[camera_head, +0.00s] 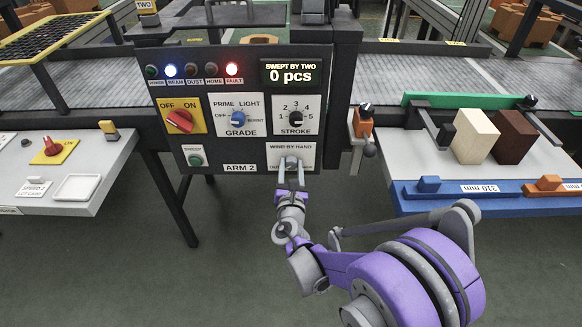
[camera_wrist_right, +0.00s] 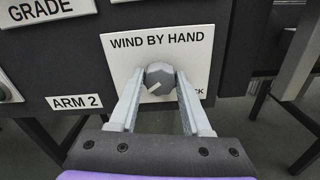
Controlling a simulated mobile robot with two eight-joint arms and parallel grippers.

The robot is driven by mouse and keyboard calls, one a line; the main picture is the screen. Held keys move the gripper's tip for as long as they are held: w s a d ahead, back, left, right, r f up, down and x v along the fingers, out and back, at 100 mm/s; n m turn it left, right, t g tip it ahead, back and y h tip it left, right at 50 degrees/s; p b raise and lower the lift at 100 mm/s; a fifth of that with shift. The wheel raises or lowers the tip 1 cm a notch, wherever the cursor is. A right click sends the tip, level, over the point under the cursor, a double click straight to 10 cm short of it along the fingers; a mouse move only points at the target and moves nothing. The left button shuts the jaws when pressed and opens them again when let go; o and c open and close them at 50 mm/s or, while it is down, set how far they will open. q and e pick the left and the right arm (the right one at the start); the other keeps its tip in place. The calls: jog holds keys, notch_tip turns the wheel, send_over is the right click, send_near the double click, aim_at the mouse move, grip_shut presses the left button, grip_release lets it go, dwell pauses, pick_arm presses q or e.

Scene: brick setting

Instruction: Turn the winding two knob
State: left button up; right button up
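The winding two knob is a grey faceted knob (camera_wrist_right: 158,75) with a pale pointer mark towards its lower left. It sits on a white plate (camera_wrist_right: 116,52) marked WIND BY HAND, which is also at the lower right of the dark control panel in the head view (camera_head: 290,149). My right gripper (camera_wrist_right: 160,80) has one finger on each side of the knob, with the tips very close to it. I cannot tell whether both fingers press on it. My left gripper is not in view.
The panel also holds a red switch (camera_head: 180,120), a blue GRADE knob (camera_head: 237,119), a black STROKE knob (camera_head: 295,117) and a green button (camera_head: 196,160). The display (camera_head: 290,72) reads 0 pcs, and the red FAULT lamp (camera_head: 232,70) glows. An orange clamp lever (camera_head: 363,125) stands close right.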

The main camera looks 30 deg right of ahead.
grip_shut()
jog(key=shift+m, duration=0.3)
jog(key=m+p, duration=0.1)
jog(key=m, duration=0.3)
jog(key=shift+m+p, duration=0.65)
jog(key=shift+m, duration=1.45)
jog(key=o, duration=0.6)
grip_release()
jog(key=shift+c, duration=0.2)
